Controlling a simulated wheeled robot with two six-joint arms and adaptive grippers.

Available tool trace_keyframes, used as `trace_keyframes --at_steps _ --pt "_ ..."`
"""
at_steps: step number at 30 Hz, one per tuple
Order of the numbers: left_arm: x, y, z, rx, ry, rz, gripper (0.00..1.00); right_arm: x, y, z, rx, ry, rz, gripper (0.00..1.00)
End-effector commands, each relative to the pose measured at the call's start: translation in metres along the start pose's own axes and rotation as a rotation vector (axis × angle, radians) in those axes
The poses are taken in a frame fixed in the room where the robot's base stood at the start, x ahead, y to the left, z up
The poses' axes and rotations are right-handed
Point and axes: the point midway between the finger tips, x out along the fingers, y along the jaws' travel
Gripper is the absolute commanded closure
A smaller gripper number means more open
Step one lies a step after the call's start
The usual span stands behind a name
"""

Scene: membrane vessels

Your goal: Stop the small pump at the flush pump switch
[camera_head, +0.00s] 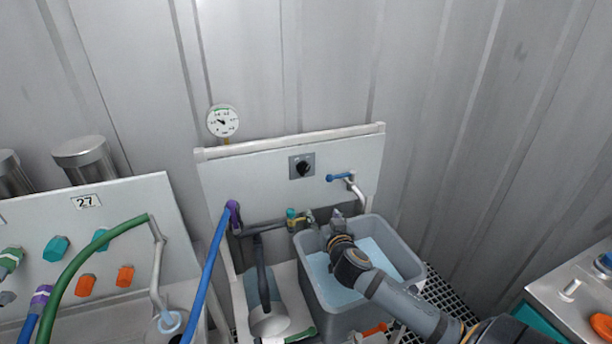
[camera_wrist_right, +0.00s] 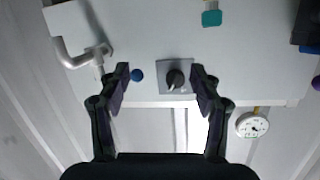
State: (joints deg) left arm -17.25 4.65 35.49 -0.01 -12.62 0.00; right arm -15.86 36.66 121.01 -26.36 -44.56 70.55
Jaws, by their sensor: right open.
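The flush pump switch (camera_head: 302,167) is a black rotary knob on a square grey plate, fixed to the pale upright panel (camera_head: 258,170). In the right wrist view, which is upside down, the switch (camera_wrist_right: 175,79) lies between the fingers in the picture, nearer the right one. A light mark on the knob points down and slightly left there. My right gripper (camera_head: 324,219) is below the switch and slightly right of it, over the tub's back edge. Its fingers (camera_wrist_right: 160,76) are spread and hold nothing. It appears apart from the knob. My left gripper is not in view.
A grey tub of water (camera_head: 413,255) stands below the panel. A blue-handled tap (camera_head: 340,177) sits right of the switch, and a teal-handled valve (camera_head: 291,214) below it. A gauge (camera_head: 222,121) is above. A blue hose (camera_head: 212,265) rises at left.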

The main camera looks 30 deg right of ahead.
Motion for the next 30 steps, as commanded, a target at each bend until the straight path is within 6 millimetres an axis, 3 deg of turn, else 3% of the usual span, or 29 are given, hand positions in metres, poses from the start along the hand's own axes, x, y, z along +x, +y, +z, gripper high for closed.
trace_keyframes --at_steps 1,3,6,14,24,30 --pt "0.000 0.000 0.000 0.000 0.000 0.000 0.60 0.010 -0.004 -0.025 0.025 0.069 -0.045 0.35" --pt "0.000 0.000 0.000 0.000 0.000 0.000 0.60 0.018 -0.010 -0.049 0.066 0.136 -0.107 0.35" --pt "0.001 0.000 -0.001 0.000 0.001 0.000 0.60 0.023 -0.015 -0.066 0.101 0.175 -0.160 0.35" --pt "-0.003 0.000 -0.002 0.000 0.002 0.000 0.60 0.033 -0.018 -0.073 0.117 0.183 -0.169 0.35" --pt "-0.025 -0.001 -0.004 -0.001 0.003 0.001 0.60 0.099 -0.031 -0.088 0.121 0.181 -0.171 0.35" --pt "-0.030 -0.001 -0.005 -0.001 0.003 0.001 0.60 0.121 -0.033 -0.089 0.116 0.180 -0.171 0.35"
